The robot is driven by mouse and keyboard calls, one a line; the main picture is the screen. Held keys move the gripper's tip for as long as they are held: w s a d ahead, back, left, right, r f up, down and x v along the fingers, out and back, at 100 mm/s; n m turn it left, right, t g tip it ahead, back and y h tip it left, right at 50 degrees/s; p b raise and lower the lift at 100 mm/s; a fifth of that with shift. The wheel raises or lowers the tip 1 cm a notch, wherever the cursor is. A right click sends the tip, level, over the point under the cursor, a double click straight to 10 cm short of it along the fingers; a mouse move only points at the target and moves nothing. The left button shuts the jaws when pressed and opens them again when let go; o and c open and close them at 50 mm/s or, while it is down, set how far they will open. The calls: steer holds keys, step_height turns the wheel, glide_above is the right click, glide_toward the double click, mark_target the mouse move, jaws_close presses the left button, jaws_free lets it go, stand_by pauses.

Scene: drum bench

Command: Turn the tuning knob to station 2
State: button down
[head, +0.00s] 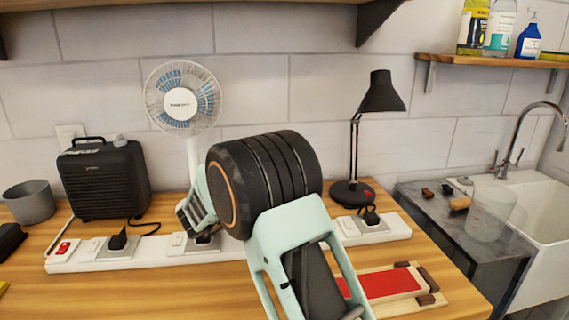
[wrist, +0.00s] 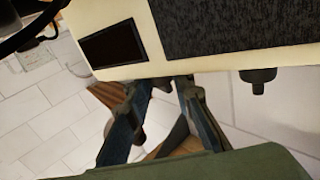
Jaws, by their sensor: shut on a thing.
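A cream radio (wrist: 125,72) fills the top of the wrist view, with a dark display window (wrist: 113,45) and dark speaker cloth (wrist: 220,25). A black knob (wrist: 258,78) sticks out of its edge at the right, clear of my fingers. My gripper (wrist: 162,82) has its fingertips at the radio's edge, left of that knob. It is shut on the tuning knob, which the fingertips mostly hide. I cannot read any station mark. In the head view I cannot make out the radio or the fingertips; my arm stands in front.
In the head view, a white power strip (head: 75,264) runs along the wooden bench. A black heater (head: 105,180), a grey cup (head: 29,202), a white fan (head: 182,98) and a black lamp (head: 381,92) stand there. A red pad (head: 385,284) lies front right, before the sink (head: 545,225).

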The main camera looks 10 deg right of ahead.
steer(key=shift+w+a+r+m+g+h+p, duration=0.1)
steer(key=shift+w+m+g+h+p, duration=0.05)
steer(key=shift+m+g+h+p, duration=0.55)
steer(key=shift+g, duration=0.3)
steer(key=c, duration=1.7)
jaws_free()
steer(key=shift+o, duration=0.2)
step_height(320, 180, up, 10)
